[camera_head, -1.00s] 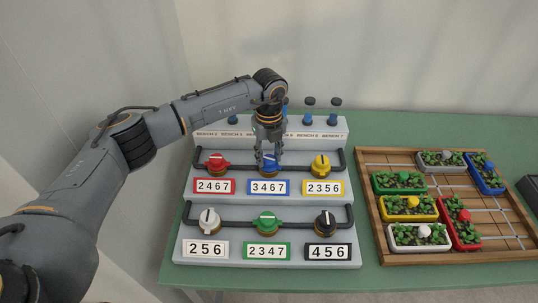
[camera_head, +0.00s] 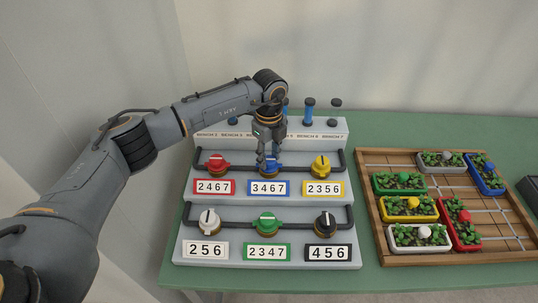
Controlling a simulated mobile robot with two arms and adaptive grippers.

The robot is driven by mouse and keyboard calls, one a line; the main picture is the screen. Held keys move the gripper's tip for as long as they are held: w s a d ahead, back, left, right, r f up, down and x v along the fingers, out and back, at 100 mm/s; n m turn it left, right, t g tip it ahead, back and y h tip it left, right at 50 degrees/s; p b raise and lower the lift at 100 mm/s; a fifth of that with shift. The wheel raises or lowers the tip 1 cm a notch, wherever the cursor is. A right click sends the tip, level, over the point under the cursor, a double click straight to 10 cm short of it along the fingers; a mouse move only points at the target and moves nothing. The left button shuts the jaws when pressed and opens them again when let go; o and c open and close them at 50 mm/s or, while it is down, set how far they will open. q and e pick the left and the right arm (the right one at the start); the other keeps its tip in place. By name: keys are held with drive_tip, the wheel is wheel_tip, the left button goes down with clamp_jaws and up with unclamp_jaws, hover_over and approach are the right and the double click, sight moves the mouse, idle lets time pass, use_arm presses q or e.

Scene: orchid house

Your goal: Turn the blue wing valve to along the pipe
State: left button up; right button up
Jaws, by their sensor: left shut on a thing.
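The blue wing valve (camera_head: 277,165) sits in the middle of the upper pipe (camera_head: 295,170), above the blue-edged plate 3467 (camera_head: 269,187). My left gripper (camera_head: 268,160) reaches down from above and is shut on the valve's wing. The fingers hide part of the wing; what shows of it lies roughly along the pipe, but its exact angle is hard to tell. My right gripper is not in view.
On the same pipe are a red valve (camera_head: 216,163) and a yellow valve (camera_head: 321,163). White (camera_head: 207,219), green (camera_head: 267,220) and black (camera_head: 325,221) valves sit on the lower pipe. A wooden planter tray (camera_head: 376,226) stands to the right.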

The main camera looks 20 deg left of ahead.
sight(269, 159)
use_arm(q)
drive_tip(key=o, duration=1.2)
wheel_tip(269, 159, up, 12)
drive_tip(key=shift+r, duration=0.1)
